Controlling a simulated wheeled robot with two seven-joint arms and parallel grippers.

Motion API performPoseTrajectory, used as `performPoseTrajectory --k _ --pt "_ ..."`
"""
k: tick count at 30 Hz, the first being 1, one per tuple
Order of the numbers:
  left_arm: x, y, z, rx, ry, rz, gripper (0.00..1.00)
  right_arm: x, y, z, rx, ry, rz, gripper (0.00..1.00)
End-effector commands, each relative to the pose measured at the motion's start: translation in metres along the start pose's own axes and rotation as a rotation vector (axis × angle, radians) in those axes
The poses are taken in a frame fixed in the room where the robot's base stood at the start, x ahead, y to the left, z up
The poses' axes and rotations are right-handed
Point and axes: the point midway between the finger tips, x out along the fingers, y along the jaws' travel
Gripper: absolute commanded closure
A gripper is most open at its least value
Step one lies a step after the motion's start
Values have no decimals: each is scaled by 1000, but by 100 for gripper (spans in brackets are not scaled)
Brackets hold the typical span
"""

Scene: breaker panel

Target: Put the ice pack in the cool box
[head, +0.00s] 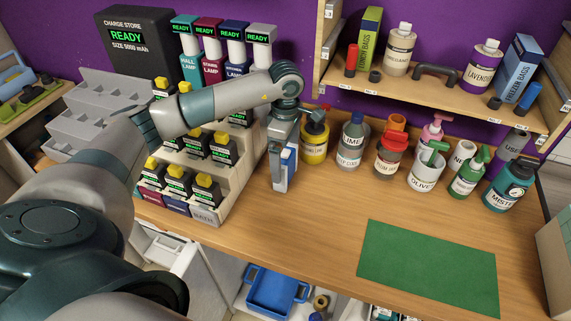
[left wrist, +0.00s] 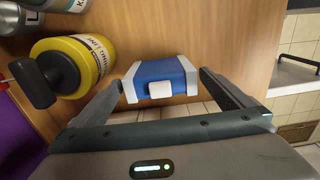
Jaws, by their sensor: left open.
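A small blue block with pale ends and a white cap, which looks like the ice pack (left wrist: 170,72), stands on the wooden counter. In the head view the ice pack (head: 289,163) is partly hidden by my left gripper (head: 282,178). My left gripper (left wrist: 160,82) is open, its fingers on either side of the block; I cannot tell whether either touches it. A blue open container (head: 272,292) sits below the counter's front edge; I cannot tell whether it is the cool box. My right gripper is out of view.
A yellow bottle (head: 314,145) stands close right of my gripper, with several bottles further right. A stepped rack (head: 221,190) of labelled packs is close on the left. A green mat (head: 430,268) lies bare on the counter. A shelf (head: 440,85) overhangs the back.

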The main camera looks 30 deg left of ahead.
Motion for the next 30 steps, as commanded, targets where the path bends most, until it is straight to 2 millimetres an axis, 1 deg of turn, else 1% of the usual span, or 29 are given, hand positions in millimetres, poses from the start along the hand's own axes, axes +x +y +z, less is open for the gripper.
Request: performPoseTrajectory --k 1,3,6,9,23,24,26,27,29,30 --pt "2 -1 0 0 1 -3 0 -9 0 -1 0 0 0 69" --pt "10 -1 0 -1 0 -4 0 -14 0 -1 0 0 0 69" --pt "21 -1 0 -1 0 -2 0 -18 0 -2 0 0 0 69" --pt "28 0 -1 0 0 -1 0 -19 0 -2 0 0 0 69" --pt "29 0 0 0 0 1 0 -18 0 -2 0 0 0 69" --pt "29 0 0 0 0 1 5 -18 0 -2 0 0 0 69" --pt "29 0 0 0 0 1 19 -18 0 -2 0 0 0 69" --pt "29 0 0 0 0 1 29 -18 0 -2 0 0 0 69" --pt "29 0 0 0 0 1 43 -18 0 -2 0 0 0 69" --pt "29 0 -1 0 0 1 53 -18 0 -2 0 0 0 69"
